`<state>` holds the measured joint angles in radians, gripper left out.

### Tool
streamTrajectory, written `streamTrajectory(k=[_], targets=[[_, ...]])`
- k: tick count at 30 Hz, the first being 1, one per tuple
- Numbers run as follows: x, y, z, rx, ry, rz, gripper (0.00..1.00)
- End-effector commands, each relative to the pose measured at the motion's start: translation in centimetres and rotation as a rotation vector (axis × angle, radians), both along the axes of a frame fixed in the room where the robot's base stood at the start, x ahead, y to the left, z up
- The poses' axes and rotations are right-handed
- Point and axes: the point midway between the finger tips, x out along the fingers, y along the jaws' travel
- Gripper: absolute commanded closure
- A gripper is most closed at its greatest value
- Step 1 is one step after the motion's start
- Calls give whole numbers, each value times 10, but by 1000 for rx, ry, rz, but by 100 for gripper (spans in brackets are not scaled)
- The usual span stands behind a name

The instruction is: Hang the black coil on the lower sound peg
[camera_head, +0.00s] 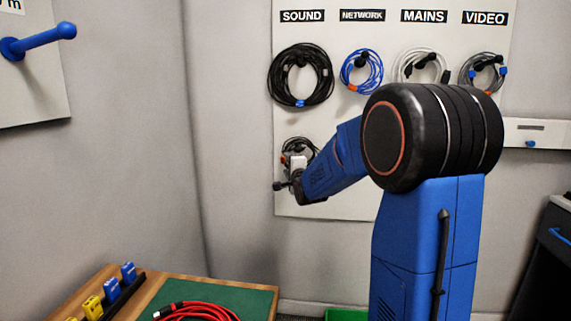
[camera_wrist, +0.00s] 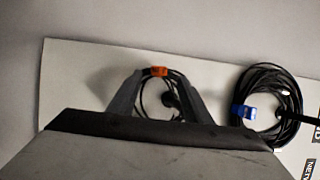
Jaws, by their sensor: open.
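The small black coil (camera_head: 312,145) with an orange tie is against the pegboard below the larger SOUND coil, partly hidden by my gripper. In the wrist view the coil (camera_wrist: 148,101) shows between the two fingers, its orange tie (camera_wrist: 156,71) at the top. My gripper (camera_head: 297,163) is at the coil; in the wrist view my gripper (camera_wrist: 155,92) is open, with a finger on each side of the coil. A dark round end (camera_wrist: 170,99) shows inside the loop; I cannot tell whether it is the lower sound peg or a plug.
A larger black coil (camera_head: 300,78) with a blue tie hangs under the SOUND label. Blue (camera_head: 361,72), white (camera_head: 422,66) and grey (camera_head: 482,70) coils hang to its right. A red cable (camera_head: 195,311) lies on the green mat. The lower board (camera_head: 335,205) is bare.

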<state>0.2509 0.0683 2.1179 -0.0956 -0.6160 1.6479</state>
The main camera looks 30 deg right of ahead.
Motion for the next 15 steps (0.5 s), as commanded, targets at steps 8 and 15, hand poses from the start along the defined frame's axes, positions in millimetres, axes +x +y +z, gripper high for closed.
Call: streamTrajectory(k=[8, 15], targets=[[-50, 10, 1, 0, -2, 0, 55], [-89, 18, 1, 1, -2, 0, 55]])
